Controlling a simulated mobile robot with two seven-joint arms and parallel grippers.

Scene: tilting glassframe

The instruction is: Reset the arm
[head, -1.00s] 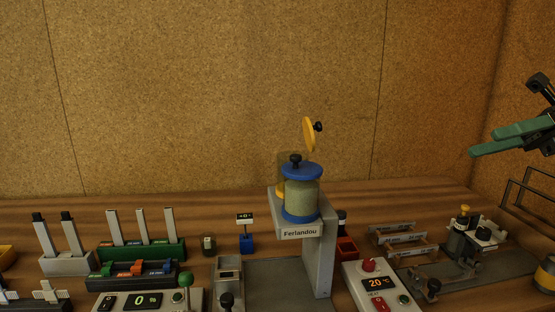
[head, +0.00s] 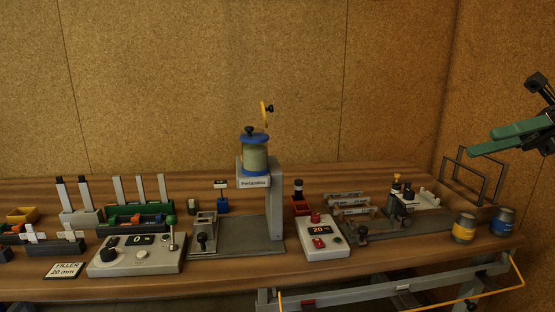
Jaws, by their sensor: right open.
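My right gripper (head: 482,141) comes in from the right edge of the head view. Its green fingers are apart and nothing is between them. It hangs in the air above the right end of the bench, over the dark wire frame, well clear of the bench objects. My left gripper and arm do not show. The wooden bench (head: 150,285) runs across the view.
A wire frame (head: 470,180), a yellow can (head: 464,227) and a blue can (head: 502,220) are at the right end. A grey rail (head: 400,290) lies below the bench's front edge.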

